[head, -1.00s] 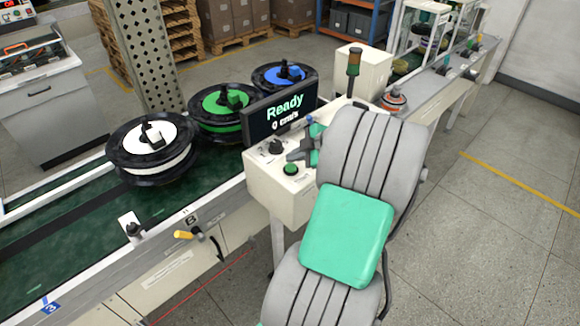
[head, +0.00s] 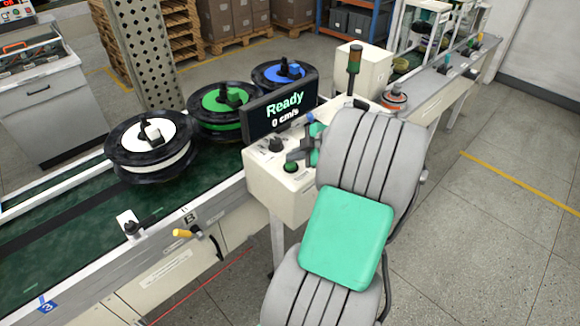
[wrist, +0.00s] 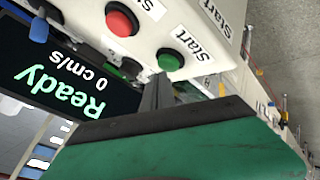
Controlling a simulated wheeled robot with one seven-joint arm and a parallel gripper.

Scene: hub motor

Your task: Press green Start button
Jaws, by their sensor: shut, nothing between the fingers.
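The green Start button (head: 291,168) is on the cream control box (head: 270,192), near its front edge. In the wrist view the green button (wrist: 170,60) is a round cap beside a "Start" label. My gripper (head: 293,156) is shut and empty, with its tips right at the far edge of the button. In the wrist view the dark shut fingers (wrist: 159,80) point at the button and overlap its near edge. I cannot tell whether they touch it. The display (head: 281,107) reads "Ready 0 cm/s".
A red button (wrist: 122,18) sits beside the green one. A black knob (head: 276,146) is on the box to the left. Spools with white (head: 146,136), green and blue centres stand on the conveyor behind.

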